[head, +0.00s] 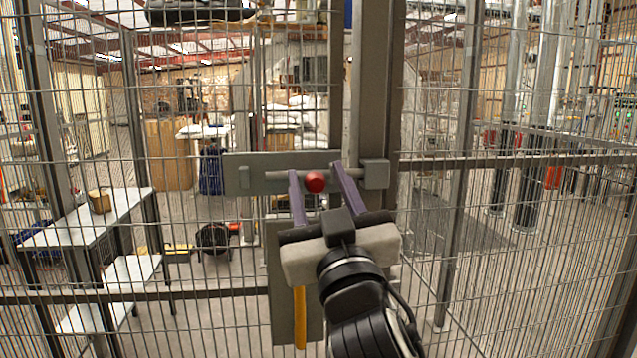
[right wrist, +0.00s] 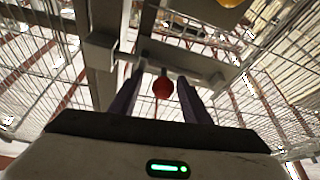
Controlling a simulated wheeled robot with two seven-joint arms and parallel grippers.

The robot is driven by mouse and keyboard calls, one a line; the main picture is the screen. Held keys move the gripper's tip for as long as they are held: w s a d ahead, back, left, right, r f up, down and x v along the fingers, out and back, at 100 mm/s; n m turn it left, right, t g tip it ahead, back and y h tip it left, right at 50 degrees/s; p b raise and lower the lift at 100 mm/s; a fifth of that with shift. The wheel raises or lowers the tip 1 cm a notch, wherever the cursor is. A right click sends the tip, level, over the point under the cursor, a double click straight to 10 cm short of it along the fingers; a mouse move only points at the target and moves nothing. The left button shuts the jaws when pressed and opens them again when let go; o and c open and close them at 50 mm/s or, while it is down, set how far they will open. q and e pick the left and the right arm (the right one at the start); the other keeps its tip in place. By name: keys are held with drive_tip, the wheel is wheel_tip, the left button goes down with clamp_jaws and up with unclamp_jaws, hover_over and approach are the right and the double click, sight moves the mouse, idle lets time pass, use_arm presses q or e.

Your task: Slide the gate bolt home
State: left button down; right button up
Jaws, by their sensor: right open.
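The gate bolt is a grey rod (head: 277,174) lying level on a grey plate (head: 236,173) on the mesh gate. A round red knob (head: 315,182) sticks out from it, also clear in the right wrist view (right wrist: 163,88). To the right, a grey keeper block (head: 375,174) sits by the post. The rod reaches toward the block; I cannot tell whether its end is inside. My right gripper (head: 316,169) is open, with one purple finger on each side of the knob and gaps between. The fingers also flank the knob in the right wrist view (right wrist: 161,82). My left gripper is not in view.
A yellow handle (head: 300,316) hangs on a lower grey plate (head: 281,285), just left of my right wrist. A thick upright post (head: 372,80) stands right of the bolt. Behind the mesh is a white table (head: 75,228) with a brown pot (head: 100,201).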

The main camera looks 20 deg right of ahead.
drive_tip(key=b+v, duration=0.2)
drive_tip(key=v, duration=0.8)
drive_tip(key=shift+s+b, duration=0.2)
drive_tip(key=shift+b, duration=0.15)
